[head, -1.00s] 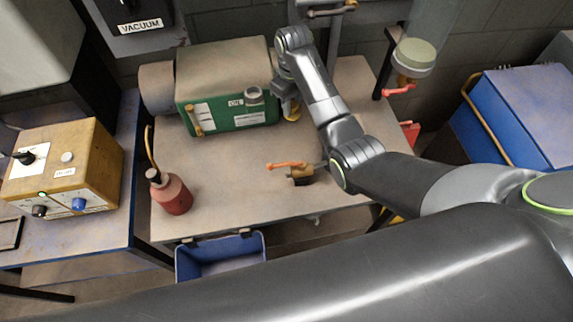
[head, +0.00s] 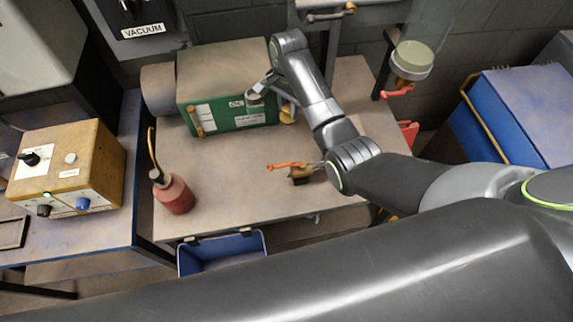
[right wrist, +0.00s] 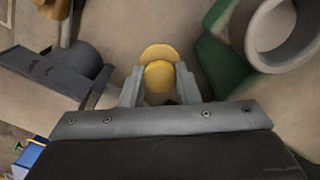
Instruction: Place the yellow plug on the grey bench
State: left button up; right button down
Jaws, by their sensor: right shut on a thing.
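My right gripper (head: 286,106) is at the right end of the green machine (head: 237,120), above or at the grey bench (head: 235,165). It is shut on the yellow plug (head: 289,115). In the right wrist view, the round yellow plug (right wrist: 160,72) sits between the two grey fingers, with bench surface behind it. The machine's round grey port (right wrist: 286,28) is to the right of the plug in that view. I cannot tell whether the plug touches the bench. My left gripper is not in view.
A red bottle (head: 174,194) stands at the bench's front left. A brass valve with an orange handle (head: 287,166) is near the middle right, beside my arm. A blue bin (head: 222,253) is below the front edge. The front middle of the bench is clear.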

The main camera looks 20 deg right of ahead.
jog(key=m, duration=0.7)
jog(key=shift+s+a+p, duration=0.15)
jog(key=shift+a+p, duration=0.15)
jog(key=shift+d+f, duration=0.1)
jog(key=shift+d, duration=0.1)
jog(key=d+f+p, duration=0.1)
jog(key=d, duration=0.2)
jog(key=d+f, duration=0.2)
jog(key=d, duration=0.1)
jog(key=d+f+p, duration=0.1)
jog(key=d, duration=0.2)
jog(key=shift+s+d+f+p, duration=0.1)
jog(key=shift+s+f+p, duration=0.15)
jog(key=shift+f+p, duration=0.05)
jog(key=d+f, duration=0.1)
jog(key=d, duration=0.1)
jog(key=d+f, duration=0.2)
jog(key=shift+s+d+f+p, duration=0.15)
jog(key=shift+d+p, duration=0.15)
jog(key=shift+p, duration=0.05)
jog(key=shift+a, duration=0.15)
jog(key=c, duration=1.1)
grip_release()
jog(key=shift+f, duration=0.1)
